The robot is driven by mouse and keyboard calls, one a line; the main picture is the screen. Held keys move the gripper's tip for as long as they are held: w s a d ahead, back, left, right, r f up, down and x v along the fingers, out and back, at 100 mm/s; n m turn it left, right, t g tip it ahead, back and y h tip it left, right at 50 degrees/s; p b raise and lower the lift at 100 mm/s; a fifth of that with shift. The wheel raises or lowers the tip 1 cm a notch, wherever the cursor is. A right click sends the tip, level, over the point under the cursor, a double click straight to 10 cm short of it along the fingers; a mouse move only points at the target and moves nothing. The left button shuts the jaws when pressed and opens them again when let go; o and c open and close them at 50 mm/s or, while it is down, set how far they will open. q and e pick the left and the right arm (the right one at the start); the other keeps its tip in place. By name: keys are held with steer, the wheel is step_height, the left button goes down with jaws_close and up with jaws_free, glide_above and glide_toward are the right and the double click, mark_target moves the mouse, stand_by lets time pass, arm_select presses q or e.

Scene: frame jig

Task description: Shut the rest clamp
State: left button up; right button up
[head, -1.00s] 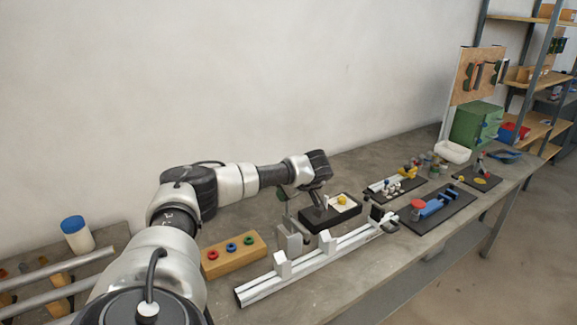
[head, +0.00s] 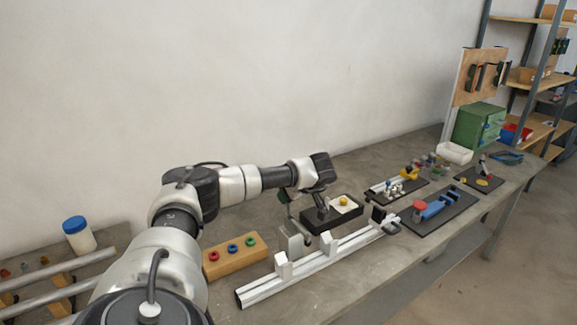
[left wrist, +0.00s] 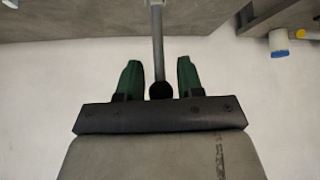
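A white rail jig (head: 300,277) with upright blocks lies along the bench. A grey upright plate (head: 294,246) stands behind the rail. In the left wrist view, a grey rod (left wrist: 157,45) ends in a black ball knob (left wrist: 160,90) between my left gripper's fingers (left wrist: 160,78). The green-padded fingers are apart, with a gap on each side of the knob. In the head view my left gripper (head: 323,203) points down behind the rail, close to the black tray. How the rod joins the clamp is hidden. My right gripper is not in view.
A black tray (head: 318,219) with a yellow piece sits behind the rail. A wooden block (head: 225,262) with coloured rings is to the left. A blue-capped bottle (head: 82,238) stands farther left. More fixtures and a green cabinet (head: 478,126) fill the right of the bench.

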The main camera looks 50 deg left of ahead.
arm_select(q)
steer(key=b+v, duration=0.1)
steer(key=v, duration=0.9)
steer(key=shift+b, duration=0.3)
steer(key=shift+w, duration=0.1)
